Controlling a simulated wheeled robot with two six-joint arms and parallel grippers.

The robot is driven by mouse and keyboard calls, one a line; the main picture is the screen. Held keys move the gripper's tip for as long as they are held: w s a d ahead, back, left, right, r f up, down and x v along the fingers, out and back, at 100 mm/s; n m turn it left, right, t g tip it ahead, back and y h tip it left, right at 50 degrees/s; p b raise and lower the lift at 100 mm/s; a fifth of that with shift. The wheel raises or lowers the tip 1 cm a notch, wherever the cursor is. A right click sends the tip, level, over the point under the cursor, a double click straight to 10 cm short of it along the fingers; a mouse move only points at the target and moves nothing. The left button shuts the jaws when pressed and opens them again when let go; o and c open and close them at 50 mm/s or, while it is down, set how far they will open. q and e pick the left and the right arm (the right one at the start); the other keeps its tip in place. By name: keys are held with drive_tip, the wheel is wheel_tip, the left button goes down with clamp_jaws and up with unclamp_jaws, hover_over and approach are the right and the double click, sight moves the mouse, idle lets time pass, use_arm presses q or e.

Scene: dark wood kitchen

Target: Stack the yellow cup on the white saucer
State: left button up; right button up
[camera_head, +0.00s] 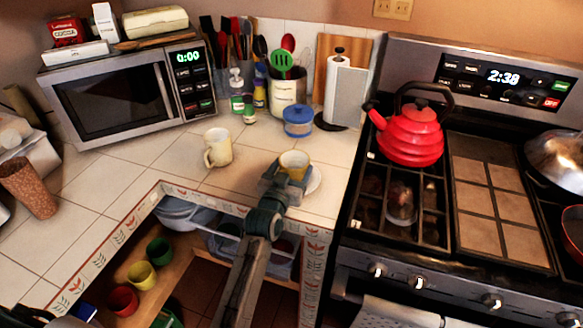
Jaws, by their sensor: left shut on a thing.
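The yellow cup (294,159) is upright in my left gripper (288,173), which is shut on it near the counter's front edge. The white saucer (315,180) lies on the tiled counter, its right part showing beside the gripper and the rest hidden behind it. The cup overlaps the saucer's upper left side in this view. I cannot tell whether the cup touches the saucer. My right gripper is not in view.
A cream mug (218,147) stands to the left of the yellow cup. The stove with a red kettle (412,137) is to the right. An open drawer holds colored cups (142,274) below.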

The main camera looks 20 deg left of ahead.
use_arm(q)
drive_tip(key=shift+f, duration=0.25)
drive_tip(key=o, duration=0.9)
drive_tip(key=shift+o, duration=1.1)
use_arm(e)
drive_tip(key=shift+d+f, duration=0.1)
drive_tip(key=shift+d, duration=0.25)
use_arm(q)
drive_tip(key=shift+r, duration=0.1)
drive_tip(key=shift+r, duration=0.25)
drive_tip(key=s+b, duration=0.2)
drive_tip(key=s, duration=1)
drive_tip(key=shift+a+b, duration=0.2)
drive_tip(key=shift+b, duration=0.15)
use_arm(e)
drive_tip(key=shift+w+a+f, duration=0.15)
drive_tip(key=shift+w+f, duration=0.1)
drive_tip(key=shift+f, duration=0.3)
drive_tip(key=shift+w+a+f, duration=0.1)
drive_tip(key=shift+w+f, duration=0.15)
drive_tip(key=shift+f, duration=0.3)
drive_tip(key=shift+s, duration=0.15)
